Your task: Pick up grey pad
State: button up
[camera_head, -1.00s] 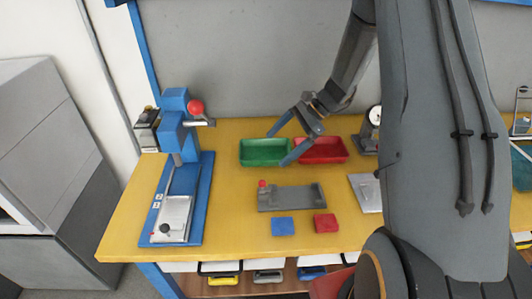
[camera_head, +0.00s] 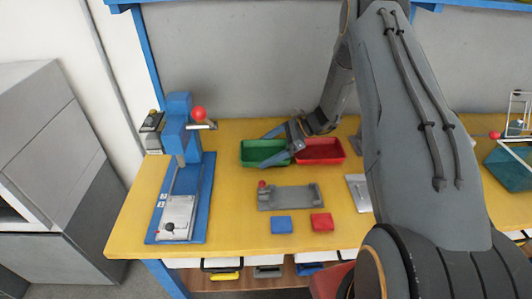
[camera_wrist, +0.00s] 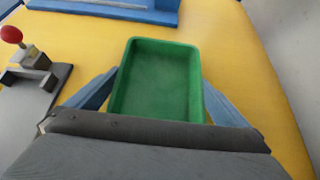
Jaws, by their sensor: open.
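I cannot make out a separate grey pad in either view. A blue pad (camera_head: 281,225) and a red pad (camera_head: 322,222) lie flat near the table's front edge. Behind them is a grey fixture (camera_head: 288,198) with a red knob; part of it shows at the left of the wrist view (camera_wrist: 50,78). A light grey plate (camera_head: 358,190) lies to its right, partly hidden by my arm. My gripper (camera_head: 267,150) is open and empty above the green tray (camera_head: 246,160). In the wrist view the tray (camera_wrist: 193,88) lies between the fingers and looks empty.
A red tray (camera_head: 320,160) stands right of the green one. A blue press (camera_head: 205,190) with a red ball handle (camera_head: 199,113) stands at the table's left. The yellow table (camera_head: 235,225) is clear between press and fixture. My arm hides the table's right part.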

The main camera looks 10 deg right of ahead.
jog(key=shift+a+f, duration=0.2)
jog(key=c, duration=0.8)
jog(key=shift+c, duration=0.2)
jog(key=shift+w+r, duration=0.1)
jog(key=shift+r, duration=0.1)
